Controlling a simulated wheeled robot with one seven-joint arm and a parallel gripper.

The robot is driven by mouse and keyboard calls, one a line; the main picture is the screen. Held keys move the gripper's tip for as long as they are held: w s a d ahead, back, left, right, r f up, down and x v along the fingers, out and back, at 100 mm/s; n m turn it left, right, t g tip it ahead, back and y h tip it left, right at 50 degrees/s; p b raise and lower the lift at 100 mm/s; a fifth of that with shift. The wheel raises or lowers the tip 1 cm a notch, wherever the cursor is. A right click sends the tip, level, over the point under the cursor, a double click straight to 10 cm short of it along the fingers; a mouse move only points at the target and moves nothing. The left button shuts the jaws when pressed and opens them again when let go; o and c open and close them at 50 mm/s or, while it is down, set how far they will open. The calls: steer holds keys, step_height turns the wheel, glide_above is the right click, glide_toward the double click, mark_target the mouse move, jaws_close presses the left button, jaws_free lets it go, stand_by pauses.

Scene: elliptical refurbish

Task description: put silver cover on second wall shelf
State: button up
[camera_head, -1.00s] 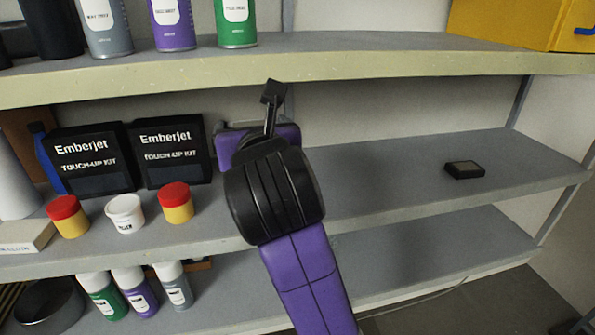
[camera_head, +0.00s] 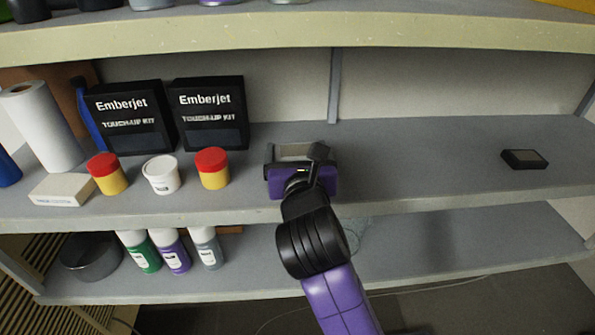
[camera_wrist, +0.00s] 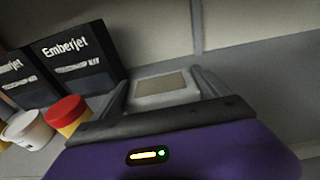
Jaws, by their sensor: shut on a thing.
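My gripper (camera_head: 301,150) is shut on the silver cover (camera_wrist: 163,89), a small pale grey piece with a tan panel on top. The cover sits between the two fingers in the wrist view. In the head view the cover shows only partly (camera_head: 305,151) behind my wrist. My gripper is over the middle wall shelf (camera_head: 420,170), low near its surface, right of the red-lidded jars. I cannot tell whether the cover touches the shelf.
Two black Emberjet kit boxes (camera_head: 208,114) stand to the left. A red-lidded jar (camera_head: 212,168) is close to my gripper's left. A small dark box (camera_head: 524,159) lies far right; the shelf between is clear. The upper shelf's edge (camera_head: 440,60) runs above.

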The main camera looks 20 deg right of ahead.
steer(key=shift+f, duration=2.65)
steer(key=o, duration=1.5)
steer(key=shift+f, duration=0.15)
steer(key=b+v, duration=0.1)
steer(key=v, duration=1.1)
